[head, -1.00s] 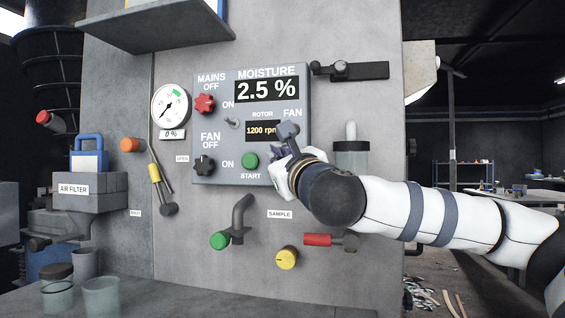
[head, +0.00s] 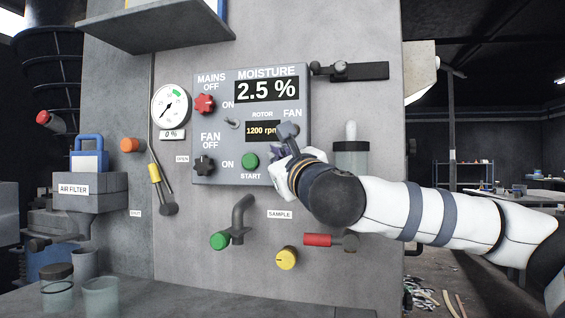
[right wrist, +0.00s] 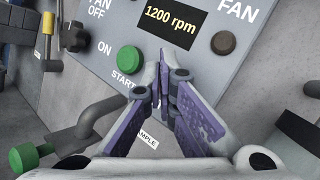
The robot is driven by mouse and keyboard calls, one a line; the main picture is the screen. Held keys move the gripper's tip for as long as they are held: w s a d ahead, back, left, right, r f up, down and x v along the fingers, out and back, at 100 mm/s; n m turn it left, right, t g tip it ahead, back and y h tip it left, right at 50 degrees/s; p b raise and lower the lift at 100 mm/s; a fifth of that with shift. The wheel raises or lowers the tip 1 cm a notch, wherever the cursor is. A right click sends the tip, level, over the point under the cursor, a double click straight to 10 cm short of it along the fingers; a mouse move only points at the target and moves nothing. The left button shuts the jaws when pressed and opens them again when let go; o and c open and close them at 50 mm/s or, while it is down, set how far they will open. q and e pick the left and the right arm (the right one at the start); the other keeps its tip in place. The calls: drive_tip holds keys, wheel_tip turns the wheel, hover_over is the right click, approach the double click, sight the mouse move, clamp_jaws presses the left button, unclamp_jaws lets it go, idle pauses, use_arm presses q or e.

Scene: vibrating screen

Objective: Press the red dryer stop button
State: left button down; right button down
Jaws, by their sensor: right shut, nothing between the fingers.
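The grey control panel (head: 218,128) faces me on the dryer's wall, with a green START button (head: 250,160) low on it. My right gripper (head: 279,153) is shut and empty in front of the panel, just right of the START button. In the right wrist view, the closed fingertips (right wrist: 167,65) point at the panel, between the green button (right wrist: 130,60) and a dark round knob (right wrist: 223,43). I see no red stop button in either view; the gripper covers the panel right of START. I cannot tell whether the fingertips touch the panel. My left gripper is not in view.
A red star knob (head: 205,103) sits by MAINS and a black one (head: 204,165) by FAN. The display (head: 266,90) reads 2.5 %. Below the panel are a green-ended pipe (head: 238,220), a yellow knob (head: 286,258) and a red handle (head: 318,240).

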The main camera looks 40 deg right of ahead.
drive_tip(key=shift+w+d, duration=0.2)
drive_tip(key=shift+d, duration=0.1)
drive_tip(key=shift+w+d, duration=0.3)
drive_tip(key=shift+d, duration=0.1)
idle(0.7)
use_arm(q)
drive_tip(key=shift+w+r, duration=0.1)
use_arm(e)
drive_tip(key=shift+a, duration=0.1)
use_arm(q)
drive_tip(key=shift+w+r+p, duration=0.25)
drive_tip(key=shift+p, duration=0.05)
use_arm(e)
drive_tip(key=shift+s+a, duration=0.6)
